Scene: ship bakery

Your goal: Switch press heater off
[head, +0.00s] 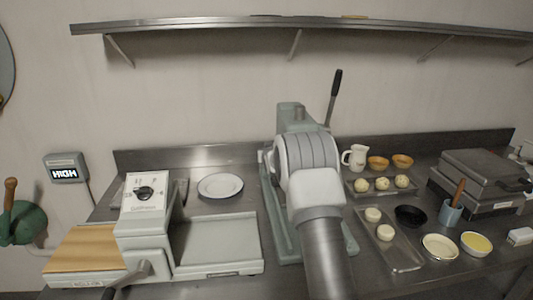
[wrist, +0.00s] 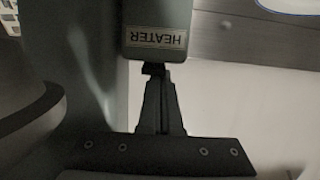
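The press (head: 297,112) is a grey-green machine with a raised black-handled lever (head: 335,95), in the middle of the counter in the head view. My arm stands in front of it and hides my gripper there. In the wrist view a grey-green box carries a label reading HEATER (wrist: 156,38), upside down. A small dark piece (wrist: 152,68), possibly the switch, shows just below the box's edge. My gripper (wrist: 158,76) has its fingers together, with the tips at this dark piece. I cannot tell whether they touch it or which way the switch is set.
A machine with a dial (head: 145,193) and a white tray (head: 222,268) stand at the left. A white plate (head: 220,186) lies behind. Dough balls on trays, bowls, a jug (head: 355,158) and a grey flat-plate appliance (head: 480,180) crowd the right. A shelf (head: 300,22) runs above.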

